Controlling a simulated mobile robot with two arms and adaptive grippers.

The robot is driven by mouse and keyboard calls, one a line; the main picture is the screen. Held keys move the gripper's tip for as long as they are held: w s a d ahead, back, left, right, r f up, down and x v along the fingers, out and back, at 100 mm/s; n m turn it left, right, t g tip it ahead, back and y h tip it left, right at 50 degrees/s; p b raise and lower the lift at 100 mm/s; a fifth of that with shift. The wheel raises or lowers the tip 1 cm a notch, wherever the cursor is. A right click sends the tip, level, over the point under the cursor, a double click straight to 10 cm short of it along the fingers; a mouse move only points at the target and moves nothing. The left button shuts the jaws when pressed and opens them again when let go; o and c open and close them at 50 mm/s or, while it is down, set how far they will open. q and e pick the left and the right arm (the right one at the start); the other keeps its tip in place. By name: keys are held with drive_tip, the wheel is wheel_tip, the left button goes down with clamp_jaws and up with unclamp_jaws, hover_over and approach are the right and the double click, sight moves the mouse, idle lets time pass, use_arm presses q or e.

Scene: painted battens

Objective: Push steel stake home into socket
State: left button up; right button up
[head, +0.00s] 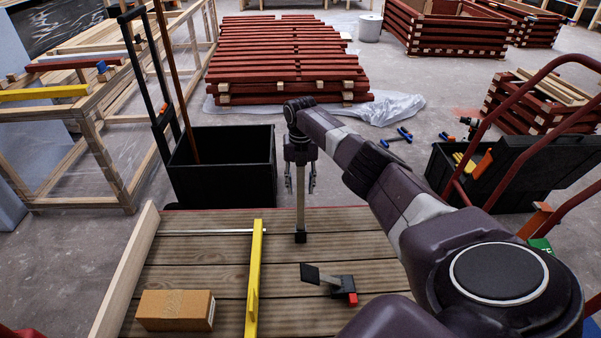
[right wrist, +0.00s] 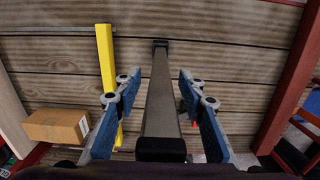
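The steel stake (head: 300,207) stands upright on the plank deck, with its foot at the small black socket (head: 300,238). How deep it sits in the socket I cannot tell. In the right wrist view I look down along the stake (right wrist: 160,105), its black-capped top close to the camera and the socket (right wrist: 160,43) at its far end. My right gripper (head: 300,187) is around the upper stake, fingers pointing down. Its blue-padded fingers (right wrist: 158,92) are on both sides, with gaps to the stake. My left gripper is not in view.
A yellow straightedge (head: 255,275) lies across the deck left of the stake. A brown box (head: 175,310) is at front left and a black clamp-like tool (head: 332,281) with a red part at front right. A black bin (head: 235,165) stands behind the deck.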

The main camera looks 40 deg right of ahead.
wheel_tip(320, 180, up, 12)
idle(0.7)
idle(0.4)
